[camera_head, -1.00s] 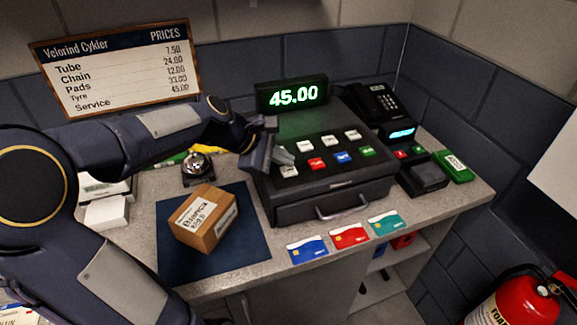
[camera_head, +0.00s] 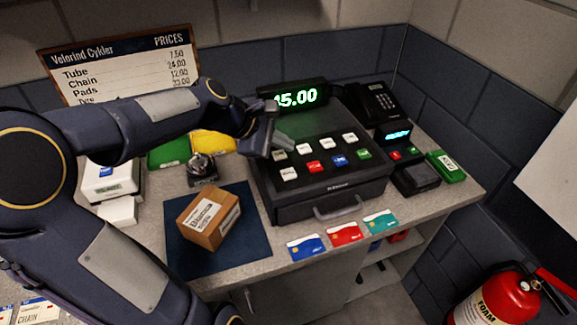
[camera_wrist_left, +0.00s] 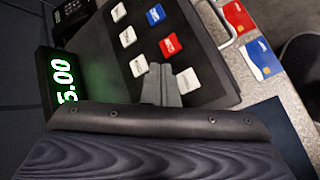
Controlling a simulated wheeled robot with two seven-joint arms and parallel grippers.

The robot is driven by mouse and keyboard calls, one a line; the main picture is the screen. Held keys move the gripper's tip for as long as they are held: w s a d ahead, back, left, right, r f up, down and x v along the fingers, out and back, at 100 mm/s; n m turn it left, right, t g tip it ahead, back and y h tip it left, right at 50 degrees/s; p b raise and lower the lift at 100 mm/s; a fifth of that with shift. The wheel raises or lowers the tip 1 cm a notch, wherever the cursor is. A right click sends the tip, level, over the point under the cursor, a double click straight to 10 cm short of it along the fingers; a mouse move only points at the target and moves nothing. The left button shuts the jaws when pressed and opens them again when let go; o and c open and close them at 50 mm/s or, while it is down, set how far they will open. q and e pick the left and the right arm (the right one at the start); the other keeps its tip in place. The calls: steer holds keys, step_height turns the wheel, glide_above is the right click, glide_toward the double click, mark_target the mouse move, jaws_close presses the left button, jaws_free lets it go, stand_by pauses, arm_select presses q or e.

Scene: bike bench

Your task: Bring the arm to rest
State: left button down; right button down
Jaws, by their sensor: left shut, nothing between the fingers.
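My left arm comes in from the left in the head view. Its gripper (camera_head: 283,143) is shut and empty, above the upper left part of the cash register (camera_head: 325,185). In the left wrist view the shut fingertips (camera_wrist_left: 161,85) appear over the register's key panel, in front of the white, red and blue keys. I cannot tell how high above the keys they are. My right gripper is not in view.
A green "45.00" display (camera_head: 297,96) stands behind the register. A cardboard box (camera_head: 207,217) sits on a blue mat (camera_head: 185,260), with a bell (camera_head: 201,168) behind it. Several cards (camera_head: 345,234) lie in front. A card terminal (camera_head: 415,179) stands right.

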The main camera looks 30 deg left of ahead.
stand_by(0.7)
arm_select(q)
steer(key=s+d+f+m+g, duration=0.1)
steer(key=s+d+m, duration=0.3)
steer(key=s+m, duration=0.5)
steer(key=s+d+f+m+g+y, duration=0.1)
steer(key=s+d+f+m, duration=0.3)
steer(key=s+m, duration=0.5)
steer(key=s, duration=0.3)
